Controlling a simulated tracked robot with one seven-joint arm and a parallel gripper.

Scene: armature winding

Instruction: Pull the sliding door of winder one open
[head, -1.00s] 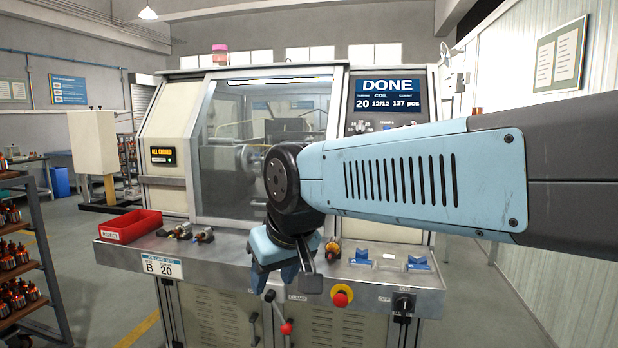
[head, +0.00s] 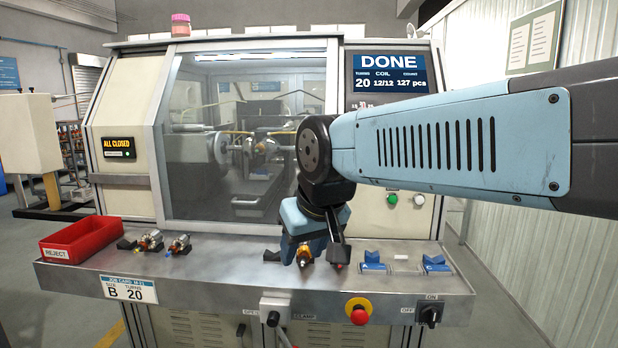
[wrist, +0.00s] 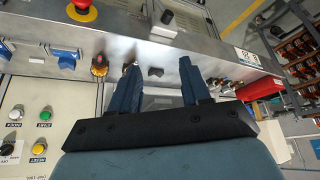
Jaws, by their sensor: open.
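The winder's sliding door (head: 240,175) is a large clear pane in a grey frame on the machine front. It looks shut, and a small display (head: 118,147) to its left reads ALL CLOSED. Through the pane I see the chuck and shaft. My gripper (head: 318,255) hangs in front of the door's lower right, over the steel shelf, pointing down. In the wrist view my gripper (wrist: 160,80) has its two blue fingers apart with nothing between them. The door's handle cannot be made out; my arm hides part of the door's right side.
The steel shelf (head: 220,275) carries a red REJECT bin (head: 80,240), armatures (head: 150,240) and blue holders (head: 373,262). A red stop button (head: 358,311) and a switch (head: 429,314) sit on its front. The screen (head: 389,73) reads DONE. Clear floor shows at left.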

